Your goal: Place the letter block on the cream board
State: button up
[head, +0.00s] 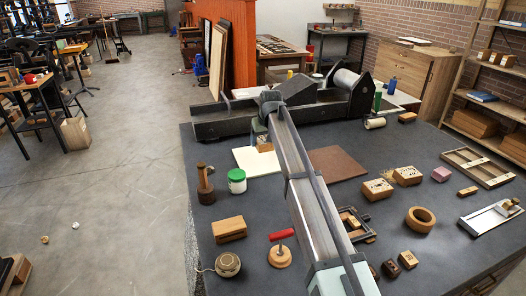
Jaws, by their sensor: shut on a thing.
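The cream board (243,160) lies flat on the dark table, left of the brown board. My gripper (263,138) is over its upper right part, with its jaws shut on a small tan wooden block (265,146), which I take to be the letter block. Only part of the block shows below the gripper. My arm hides part of the board's right side. I cannot tell whether the block touches the board or is held just above it.
A brown board (336,163) lies to the right. A dark press (310,100) stands behind. A green jar (237,181) and a wooden-handled tool (205,185) stand at the left. Two tan blocks with marked tops (378,189) (407,176) sit to the right.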

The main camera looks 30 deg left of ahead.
aim_at(263, 157)
jog(key=shift+f, duration=2.4)
jog(key=shift+f, duration=0.1)
jog(key=o, duration=1.1)
jog(key=v, duration=1.2)
